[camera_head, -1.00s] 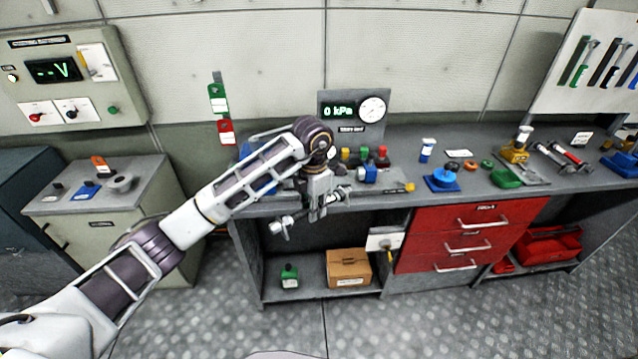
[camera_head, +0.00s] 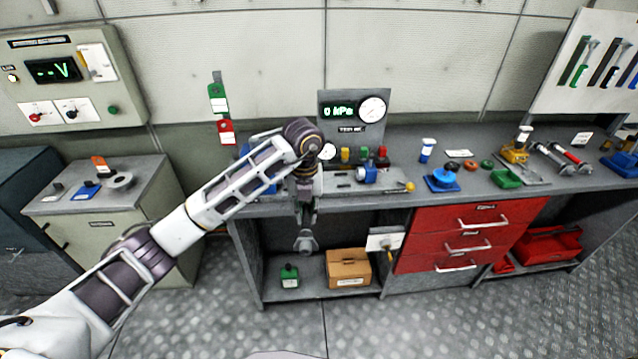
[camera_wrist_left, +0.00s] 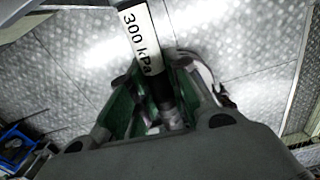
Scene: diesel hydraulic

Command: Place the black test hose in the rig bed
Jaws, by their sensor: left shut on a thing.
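My left gripper (camera_head: 306,238) hangs at the front edge of the bench, pointing down. In the left wrist view its fingers (camera_wrist_left: 155,105) are shut on a black hose (camera_wrist_left: 159,88) with a white sleeve (camera_wrist_left: 140,40) reading "300 kPa". In the head view the hose is too small and hidden to make out clearly. The rig bed (camera_head: 345,188) is a grey plate on the bench, just right of and behind the gripper. It bears a blue clamp (camera_head: 368,175) and a lever with a yellow knob (camera_head: 409,187). My wrist hides its left part. My right gripper is not in view.
A gauge panel (camera_head: 352,112) reading 0 kPa stands behind the bed. Red, green and yellow fittings (camera_head: 365,154) sit before it. Red drawers (camera_head: 465,238) are at right. A cardboard box (camera_head: 347,268) lies on the lower shelf. The floor in front is clear.

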